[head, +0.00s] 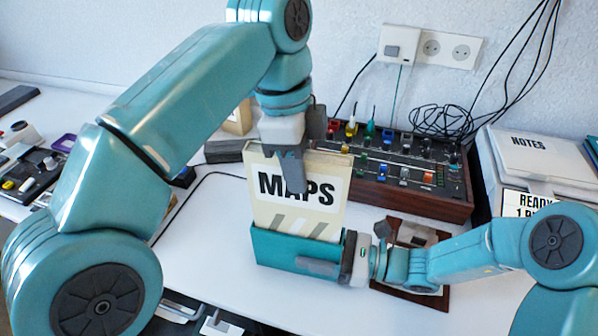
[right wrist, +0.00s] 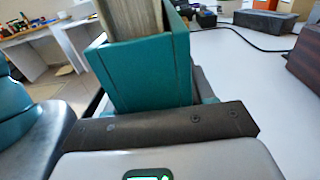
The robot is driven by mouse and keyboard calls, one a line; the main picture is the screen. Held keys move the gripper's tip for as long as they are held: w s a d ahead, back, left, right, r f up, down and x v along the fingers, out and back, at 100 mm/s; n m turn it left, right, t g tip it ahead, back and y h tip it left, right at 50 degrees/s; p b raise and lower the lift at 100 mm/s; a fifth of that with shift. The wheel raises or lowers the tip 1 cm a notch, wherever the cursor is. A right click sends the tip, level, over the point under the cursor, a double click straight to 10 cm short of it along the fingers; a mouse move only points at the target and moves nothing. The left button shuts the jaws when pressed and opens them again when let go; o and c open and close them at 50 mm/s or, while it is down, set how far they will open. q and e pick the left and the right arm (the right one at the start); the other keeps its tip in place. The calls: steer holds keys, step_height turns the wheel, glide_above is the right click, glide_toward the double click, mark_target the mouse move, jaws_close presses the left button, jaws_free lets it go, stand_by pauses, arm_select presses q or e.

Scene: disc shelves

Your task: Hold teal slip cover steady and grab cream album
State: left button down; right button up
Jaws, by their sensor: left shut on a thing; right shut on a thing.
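The cream album (head: 296,207), marked MAPS, stands upright and partly inside the teal slip cover (head: 284,252) on the white table. Its lower part is hidden by the cover. My left gripper (head: 292,170) is shut on the album's top edge from above, one finger over its front face. My right gripper (head: 328,268) is shut on the slip cover from the right, with a finger along its front. In the right wrist view the teal cover (right wrist: 150,75) fills the space beyond my gripper (right wrist: 160,125), and the album's pages (right wrist: 133,18) show in its open top.
A mixer with coloured knobs (head: 405,170) stands behind to the right. A pale box marked NOTES (head: 535,160) is at the right. A brown stand (head: 415,235) sits behind my right arm. White table (head: 205,235) is clear left of the cover.

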steer(key=o, duration=1.2)
steer(key=shift+c, duration=0.2)
steer(key=v, duration=1.2)
